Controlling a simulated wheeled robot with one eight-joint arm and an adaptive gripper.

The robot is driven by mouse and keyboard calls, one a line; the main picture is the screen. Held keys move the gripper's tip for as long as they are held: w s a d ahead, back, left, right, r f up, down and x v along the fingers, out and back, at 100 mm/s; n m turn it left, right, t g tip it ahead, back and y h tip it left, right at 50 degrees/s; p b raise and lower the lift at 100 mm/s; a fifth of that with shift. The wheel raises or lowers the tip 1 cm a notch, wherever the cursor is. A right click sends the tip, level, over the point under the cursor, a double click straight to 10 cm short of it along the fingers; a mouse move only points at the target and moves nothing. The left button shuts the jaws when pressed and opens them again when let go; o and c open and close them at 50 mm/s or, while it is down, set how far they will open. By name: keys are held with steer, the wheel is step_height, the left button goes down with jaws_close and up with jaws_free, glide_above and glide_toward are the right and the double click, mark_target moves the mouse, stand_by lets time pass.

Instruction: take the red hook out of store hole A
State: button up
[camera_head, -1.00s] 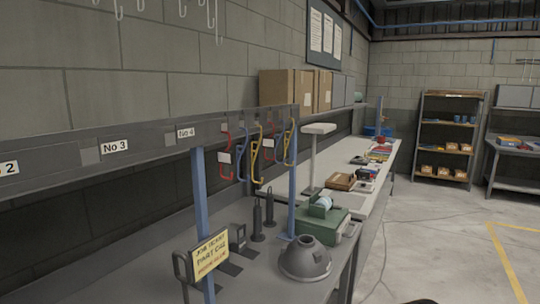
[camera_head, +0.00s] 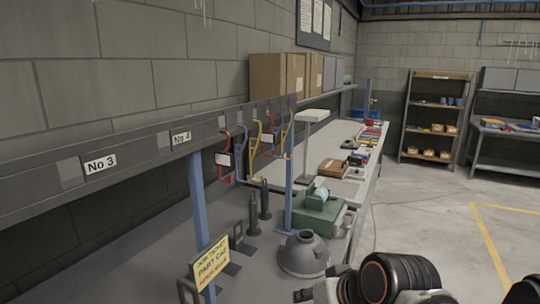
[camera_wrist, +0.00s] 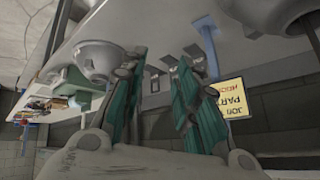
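Two red hooks hang from the long grey rail (camera_head: 130,150) in the head view. The nearer red hook (camera_head: 231,173) has a white tag (camera_head: 223,159); the farther red hook (camera_head: 268,151) hangs among blue and yellow hooks. No letter A is readable, so I cannot tell which hole is store hole A. My gripper (camera_wrist: 161,70) shows in the wrist view with its teal fingers apart and nothing between them. My arm is at the lower right of the head view, low and well apart from the hooks. No hook shows in the wrist view.
A blue post (camera_head: 199,205) and a yellow sign (camera_head: 211,263) stand before the hooks. A grey dome (camera_head: 304,254), a green machine (camera_head: 320,215) and dark upright tools (camera_head: 253,213) are on the bench below. Cardboard boxes (camera_head: 268,77) sit behind. The floor to the right is open.

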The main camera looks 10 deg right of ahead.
steer(key=w+a+r+m+t+y+p, duration=0.1)
steer(key=w+a+r+y+p, duration=0.2)
steer(key=w+r+p, duration=0.3)
steer(key=w+a+r+t+y+p, duration=0.1)
steer(key=w+a+r+y+p, duration=0.1)
steer(key=w+r+p, duration=0.4)
steer(key=n+t+y, duration=0.4)
steer(key=n+y, duration=0.1)
steer(key=n, duration=0.3)
glide_toward(223, 154)
steer(key=x, duration=1)
steer(key=shift+w, duration=0.2)
jaws_close()
